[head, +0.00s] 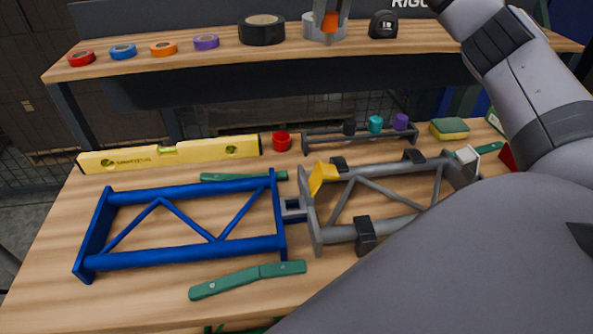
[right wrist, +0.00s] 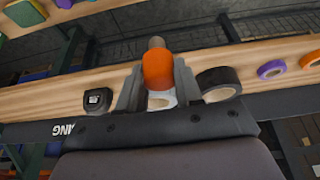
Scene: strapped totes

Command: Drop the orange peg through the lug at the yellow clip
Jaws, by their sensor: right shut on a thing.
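The orange peg (right wrist: 158,70) is between the fingers of my right gripper (right wrist: 157,88), its narrower brownish end pointing away from the palm. In the head view the right gripper (head: 330,20) is at the top edge, over the back shelf, with a bit of orange showing between its fingers. The yellow clip (head: 320,177) sits on the upper left corner of the grey frame (head: 365,232), well below the gripper in the picture. A blue lug (head: 293,206) shows at the joint between the blue frame (head: 180,246) and the grey frame; its hole is unclear. My left gripper is not in view.
A yellow level (head: 170,153), red cup (head: 282,141) and peg rack (head: 360,136) stand behind the frames. Green bars (head: 248,279) lie around the blue frame. The shelf holds tape rolls (head: 262,29) and a tape measure (head: 383,24). My right arm covers the bench's right front.

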